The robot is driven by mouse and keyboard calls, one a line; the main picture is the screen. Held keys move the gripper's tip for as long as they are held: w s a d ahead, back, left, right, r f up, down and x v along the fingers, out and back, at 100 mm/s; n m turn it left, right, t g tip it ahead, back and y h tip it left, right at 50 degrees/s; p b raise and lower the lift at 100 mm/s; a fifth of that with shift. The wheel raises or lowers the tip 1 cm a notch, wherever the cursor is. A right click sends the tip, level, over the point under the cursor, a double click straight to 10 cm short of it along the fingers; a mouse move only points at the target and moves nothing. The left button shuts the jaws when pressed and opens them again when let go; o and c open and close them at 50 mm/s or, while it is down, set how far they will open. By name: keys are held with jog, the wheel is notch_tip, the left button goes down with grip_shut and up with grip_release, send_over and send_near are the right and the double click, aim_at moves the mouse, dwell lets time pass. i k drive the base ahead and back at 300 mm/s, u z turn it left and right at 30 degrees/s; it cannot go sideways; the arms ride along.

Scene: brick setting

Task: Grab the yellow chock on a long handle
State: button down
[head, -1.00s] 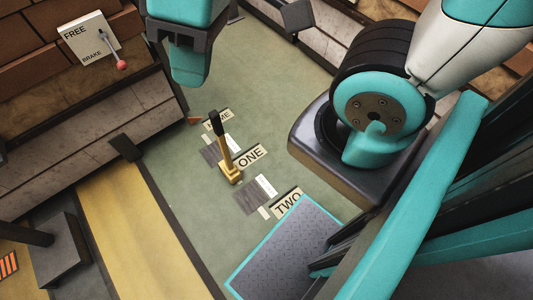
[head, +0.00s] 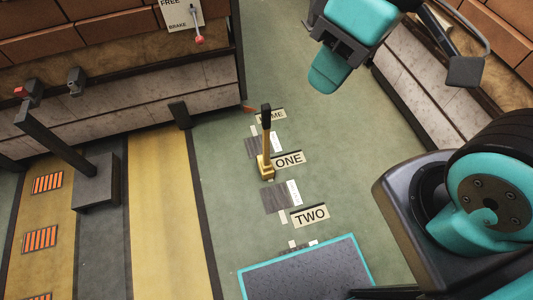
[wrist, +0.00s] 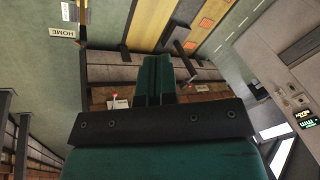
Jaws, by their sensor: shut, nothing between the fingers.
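The yellow chock (head: 266,167) stands on the green floor with its long handle upright, ending in a black grip (head: 266,117). It is beside the ONE label. My gripper (head: 328,75) is up and to the right of the chock in the head view, well apart from it. In the wrist view my gripper's fingers (wrist: 155,75) are together with nothing between them. A yellow strip at the top left of the wrist view (wrist: 83,12), near the HOME label, may be part of the chock.
Floor labels HOME, ONE (head: 289,160) and TWO (head: 310,215) line the green lane. A dark post on a block (head: 95,183) stands at the left. The green floor around the chock is clear.

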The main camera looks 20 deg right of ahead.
aim_at(265, 168)
jog(key=i, duration=0.95)
jog(key=z, duration=0.55)
